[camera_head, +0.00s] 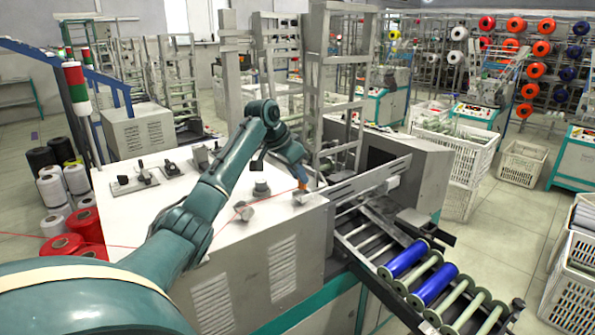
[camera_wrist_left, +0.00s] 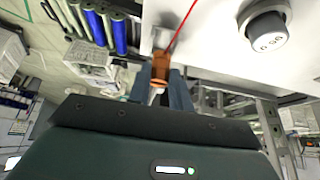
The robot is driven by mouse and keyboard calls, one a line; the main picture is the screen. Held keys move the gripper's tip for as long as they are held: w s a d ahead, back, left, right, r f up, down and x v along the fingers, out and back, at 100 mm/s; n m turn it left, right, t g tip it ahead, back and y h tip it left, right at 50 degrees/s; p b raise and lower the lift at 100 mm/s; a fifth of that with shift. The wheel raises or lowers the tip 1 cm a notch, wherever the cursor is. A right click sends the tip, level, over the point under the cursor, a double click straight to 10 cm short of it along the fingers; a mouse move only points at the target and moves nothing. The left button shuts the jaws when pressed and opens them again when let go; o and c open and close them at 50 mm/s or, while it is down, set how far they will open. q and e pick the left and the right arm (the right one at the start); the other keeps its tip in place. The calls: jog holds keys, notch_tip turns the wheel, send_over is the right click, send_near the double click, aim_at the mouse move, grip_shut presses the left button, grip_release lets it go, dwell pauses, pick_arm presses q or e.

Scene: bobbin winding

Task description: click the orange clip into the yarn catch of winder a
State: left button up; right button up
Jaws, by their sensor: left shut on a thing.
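The orange clip (camera_wrist_left: 160,68) is between the fingers of my left gripper (camera_wrist_left: 160,90) in the left wrist view, with a red yarn running up from it. In the head view my left gripper (camera_head: 300,182) is over the front right corner of the white-topped winder (camera_head: 225,235); only a little of the clip (camera_head: 303,187) shows. A small metal block (camera_head: 306,199), perhaps the yarn catch, is at that corner, right below the clip. I cannot tell whether the clip touches it or sits in it. My right gripper is out of view.
A dark round knob (camera_head: 261,188) stands on the winder top beside the gripper; a numbered knob (camera_wrist_left: 266,25) shows in the wrist view. Blue bobbins (camera_head: 405,258) lie on the rack at right. Red yarn cones (camera_head: 62,246) stand at left.

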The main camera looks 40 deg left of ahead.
pick_arm(q)
jog(key=shift+f+b, duration=0.3)
jog(key=shift+f, duration=0.9)
jog(key=o, duration=1)
jog(key=b+v, duration=0.1)
jog(key=v, duration=1.2)
jog(key=shift+s+r, duration=0.1)
jog(key=shift+s, duration=0.05)
jog(key=shift+d, duration=0.1)
